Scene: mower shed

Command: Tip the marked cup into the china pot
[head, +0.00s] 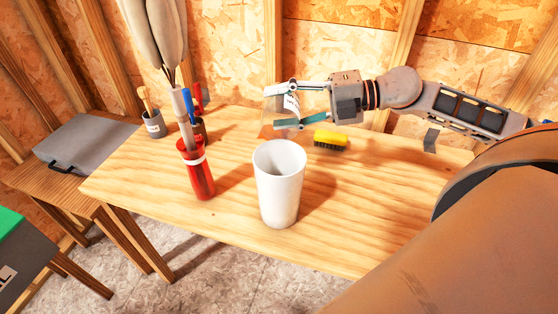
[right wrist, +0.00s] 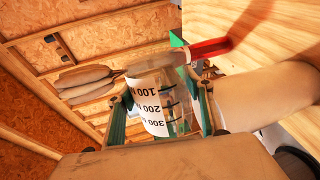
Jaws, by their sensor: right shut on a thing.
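The marked cup (head: 284,104) is clear, with a white label and dark marks. In the right wrist view the cup (right wrist: 150,104) shows the numbers 100, 200 and 300. My right gripper (head: 282,107) is shut on it, a finger on each side, towards the back of the table. I cannot tell what is inside the cup. The china pot (head: 279,188) is a tall white vessel standing upright on the table, nearer than the cup and apart from it. Its mouth faces up; its bottom is hidden. My left gripper is not in view.
A red holder (head: 198,172) with tall feather-like pieces stands left of the pot. A yellow brush (head: 330,139) lies behind the pot. Pots of pens and brushes (head: 153,124) stand at the back left. The table (head: 350,220) is clear right of the pot.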

